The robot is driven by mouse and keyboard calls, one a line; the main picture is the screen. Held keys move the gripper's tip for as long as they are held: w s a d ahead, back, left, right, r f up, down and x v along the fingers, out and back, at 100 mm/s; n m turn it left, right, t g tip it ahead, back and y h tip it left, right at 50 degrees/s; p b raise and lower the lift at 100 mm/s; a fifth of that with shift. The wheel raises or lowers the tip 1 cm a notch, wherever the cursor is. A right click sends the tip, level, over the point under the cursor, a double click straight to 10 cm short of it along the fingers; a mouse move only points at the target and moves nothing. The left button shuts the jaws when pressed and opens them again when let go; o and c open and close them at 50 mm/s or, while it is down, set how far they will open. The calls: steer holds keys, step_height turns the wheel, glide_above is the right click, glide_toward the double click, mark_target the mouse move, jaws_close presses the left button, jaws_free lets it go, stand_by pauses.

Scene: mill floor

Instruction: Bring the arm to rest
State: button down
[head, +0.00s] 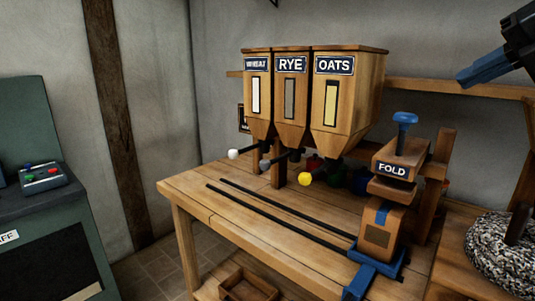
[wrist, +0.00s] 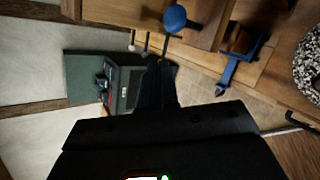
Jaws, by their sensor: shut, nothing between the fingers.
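My gripper (head: 464,78) is raised at the upper right of the head view, high above the right side of the bench. Its blue fingers point left and slightly down, and they are together with nothing between them. In the wrist view the dark fingers (wrist: 158,78) reach up the middle of the picture, closed and touching nothing. Part of the arm is cut off by the right edge of the head view.
A wooden bench (head: 215,200) carries WHEAT, RYE and OATS hoppers (head: 346,100) with small knobs below. A FOLD press (head: 393,160) with a blue knob holds a bag (head: 378,237). A speckled round stone (head: 490,257) is at right, a green control cabinet (head: 40,225) at left.

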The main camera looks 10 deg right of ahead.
steer(key=w+a+f+m+t+y, duration=0.2)
steer(key=w+a+f+m+t, duration=0.1)
steer(key=a+m, duration=0.2)
steer(key=w+a+f+m+t+y, duration=0.2)
steer(key=a+m+t+y, duration=0.15)
steer(key=a, duration=0.25)
steer(key=s+a+f+m+t+h, duration=0.2)
steer(key=s+a+f+m+h, duration=0.15)
steer(key=f+m, duration=0.5)
steer(key=s+a+f+m+t+h, duration=0.1)
steer(key=s+a+f+m+h, duration=0.25)
steer(key=f+m, duration=0.45)
steer(key=s+a+f+m+g+h, duration=0.3)
steer(key=s+f+m+h, duration=0.15)
steer(key=s+f, duration=1.05)
steer(key=s+f+g+y, duration=0.1)
steer(key=s+g+y, duration=0.1)
steer(key=s, duration=1.9)
steer(key=shift+s+d+f+n, duration=0.2)
steer(key=shift+s+d+n, duration=0.15)
steer(key=shift+s, duration=0.05)
